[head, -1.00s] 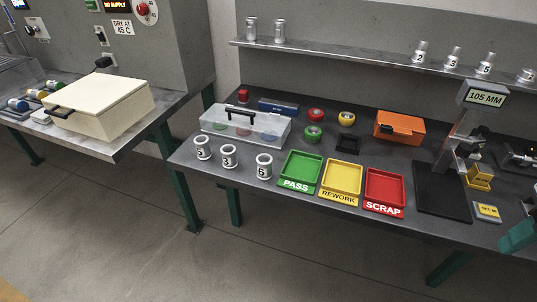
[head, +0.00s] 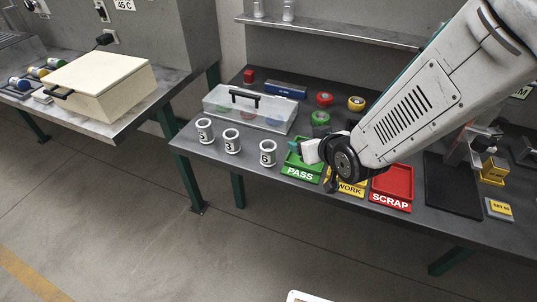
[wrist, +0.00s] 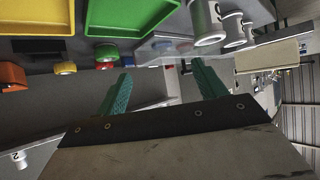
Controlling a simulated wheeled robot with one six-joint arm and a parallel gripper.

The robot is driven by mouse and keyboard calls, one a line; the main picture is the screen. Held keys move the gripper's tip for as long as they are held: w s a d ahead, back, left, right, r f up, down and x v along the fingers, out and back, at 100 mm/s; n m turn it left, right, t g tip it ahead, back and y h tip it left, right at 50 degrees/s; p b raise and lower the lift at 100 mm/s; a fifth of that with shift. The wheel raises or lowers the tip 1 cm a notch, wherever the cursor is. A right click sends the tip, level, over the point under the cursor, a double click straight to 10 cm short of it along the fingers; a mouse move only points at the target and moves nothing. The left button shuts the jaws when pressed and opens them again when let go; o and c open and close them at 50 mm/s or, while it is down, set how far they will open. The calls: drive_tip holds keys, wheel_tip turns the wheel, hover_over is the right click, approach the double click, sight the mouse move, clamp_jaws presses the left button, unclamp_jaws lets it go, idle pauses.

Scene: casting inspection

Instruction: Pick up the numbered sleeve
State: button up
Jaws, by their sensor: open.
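Three white numbered sleeves stand upright in a row at the bench's front left: the left one (head: 204,131), the middle one (head: 232,141) and the right one (head: 268,153). The middle digit looks like 3; the others are hard to read. My gripper (head: 299,147) hangs over the green PASS tray (head: 299,174), just right of the right sleeve and apart from it. In the wrist view my gripper (wrist: 161,70) shows two spread teal fingers with nothing between them. The nearest sleeve (wrist: 205,25) is beyond the fingers, toward the upper right.
A clear lidded box (head: 245,118) stands behind the sleeves. The red SCRAP tray (head: 391,185) is to the right; my arm partly hides the yellow REWORK tray (head: 348,188). Red (head: 324,99), yellow (head: 356,103) and green (head: 320,118) rings lie behind. More sleeves stand on the shelf (head: 330,32).

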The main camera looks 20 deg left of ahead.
sight(265, 145)
drive_tip(key=s+a+f+y, duration=0.1)
drive_tip(key=a, duration=0.1)
drive_tip(key=s+a+f+n+y, duration=0.1)
drive_tip(key=a+f, duration=0.1)
drive_tip(key=a, duration=0.1)
drive_tip(key=s+a+f, duration=0.1)
drive_tip(key=a, duration=0.1)
drive_tip(key=shift+s+a+f+n+y, duration=0.2)
drive_tip(key=shift+s+f+n+y, duration=0.05)
drive_tip(key=shift+f+n+y, duration=0.15)
drive_tip(key=shift+w+a+f, duration=0.1)
drive_tip(key=shift+w+a, duration=0.05)
drive_tip(key=shift+a, duration=0.1)
drive_tip(key=x, duration=0.7)
drive_tip(key=shift+w+d+r, duration=0.1)
drive_tip(key=shift+w+r, duration=0.2)
drive_tip(key=shift+w, duration=0.15)
drive_tip(key=shift+c, duration=0.3)
drive_tip(key=c, duration=1.3)
drive_tip(key=shift+r, duration=0.1)
drive_tip(key=shift+r, duration=0.15)
